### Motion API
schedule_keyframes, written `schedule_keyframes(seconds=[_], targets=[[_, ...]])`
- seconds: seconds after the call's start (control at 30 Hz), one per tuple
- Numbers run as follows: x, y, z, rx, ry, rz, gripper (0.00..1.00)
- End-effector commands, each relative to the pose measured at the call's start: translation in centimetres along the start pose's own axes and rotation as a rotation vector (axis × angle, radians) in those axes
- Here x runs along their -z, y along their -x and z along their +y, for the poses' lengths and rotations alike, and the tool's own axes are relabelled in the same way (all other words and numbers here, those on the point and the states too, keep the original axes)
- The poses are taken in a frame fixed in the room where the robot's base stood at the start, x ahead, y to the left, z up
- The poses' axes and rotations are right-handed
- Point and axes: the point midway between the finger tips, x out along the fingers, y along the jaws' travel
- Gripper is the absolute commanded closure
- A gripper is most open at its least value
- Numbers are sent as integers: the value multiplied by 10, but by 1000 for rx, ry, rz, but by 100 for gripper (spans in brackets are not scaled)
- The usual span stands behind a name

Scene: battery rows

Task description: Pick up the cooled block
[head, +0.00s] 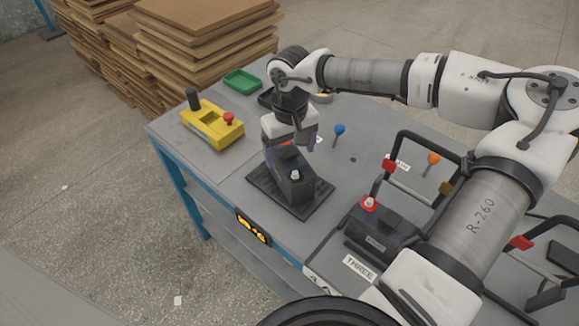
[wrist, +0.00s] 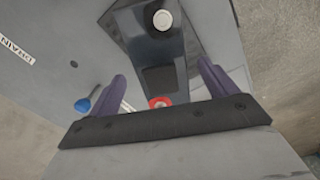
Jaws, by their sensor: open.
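A dark block (head: 295,187) with a pale round terminal on top stands on a black ribbed pad (head: 262,183) near the table's front edge. My gripper (head: 290,150) is above and around the back part of this block, pointing down. In the wrist view the purple fingers of my gripper (wrist: 160,90) are spread apart, with the block (wrist: 150,48) between and beyond them. Its white terminal and a red-ringed terminal show there. I cannot tell whether the fingers touch it. A second dark block (head: 378,238) with a red-ringed terminal stands to the right, by a "THREE" label.
A yellow control box (head: 211,126) with a red button and a green tray (head: 242,80) lie left and behind. A blue-headed pin (head: 339,130) and an orange-headed one (head: 433,158) stand behind. Black handle frames rise at right. An amber display (head: 253,229) is on the table's front edge.

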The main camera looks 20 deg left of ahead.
Motion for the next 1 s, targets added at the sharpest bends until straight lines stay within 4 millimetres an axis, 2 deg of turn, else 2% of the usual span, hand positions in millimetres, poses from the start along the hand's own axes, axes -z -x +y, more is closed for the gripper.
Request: schedule_keyframes(seconds=[0.33,0.63,1.0], targets=[[0,-44,-2,1,1,-2,15],[0,-50,-2,1,0,1,17],[0,-49,-2,1,0,0,65]])
